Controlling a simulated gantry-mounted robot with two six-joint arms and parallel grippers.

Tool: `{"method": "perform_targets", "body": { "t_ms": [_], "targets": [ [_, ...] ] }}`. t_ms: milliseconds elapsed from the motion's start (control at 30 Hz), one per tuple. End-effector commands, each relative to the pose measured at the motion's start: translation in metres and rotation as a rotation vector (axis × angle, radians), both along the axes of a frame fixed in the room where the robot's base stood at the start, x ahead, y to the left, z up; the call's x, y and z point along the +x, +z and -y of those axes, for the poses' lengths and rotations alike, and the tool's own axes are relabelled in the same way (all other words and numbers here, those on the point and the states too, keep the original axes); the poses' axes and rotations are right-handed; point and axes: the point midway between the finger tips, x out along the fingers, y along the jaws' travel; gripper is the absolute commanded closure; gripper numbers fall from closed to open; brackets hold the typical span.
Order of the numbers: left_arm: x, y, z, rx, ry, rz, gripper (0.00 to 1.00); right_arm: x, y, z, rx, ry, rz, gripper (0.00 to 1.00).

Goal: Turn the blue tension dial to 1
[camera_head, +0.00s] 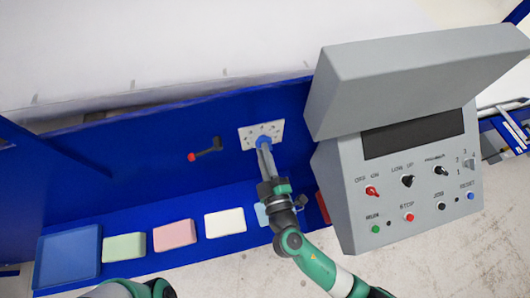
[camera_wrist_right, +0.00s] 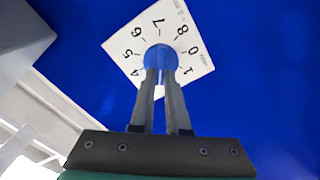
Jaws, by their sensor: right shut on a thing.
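The blue tension dial (camera_head: 263,141) sits on a white numbered plate (camera_head: 250,135) on the blue upright panel. In the right wrist view the blue dial (camera_wrist_right: 160,54) is at the middle of the white plate (camera_wrist_right: 125,41), with 4, 5, 6, 7, 8, 0 and 1 readable around it. My right gripper (camera_head: 264,150) is shut on the dial, its fingertips (camera_wrist_right: 160,75) on either side of it. The fingers hide the lower part of the plate. Which number the dial points to cannot be told. My left gripper is out of view.
A red-tipped lever (camera_head: 205,150) sticks out left of the dial. A grey control console (camera_head: 400,170) stands close on the right. Below lie a blue tray (camera_head: 68,258) and green (camera_head: 124,247), pink (camera_head: 174,234) and white (camera_head: 224,222) foam blocks.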

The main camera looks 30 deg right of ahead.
Motion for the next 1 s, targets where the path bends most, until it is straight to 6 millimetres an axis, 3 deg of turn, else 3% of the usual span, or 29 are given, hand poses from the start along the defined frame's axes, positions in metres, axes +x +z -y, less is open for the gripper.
{"method": "perform_targets", "body": {
  "t_ms": [1000],
  "targets": [
    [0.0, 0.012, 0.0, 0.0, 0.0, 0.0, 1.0, 0.0, -0.01, -0.002, -0.926, 0.0, -0.19, 1.0]
  ]
}}
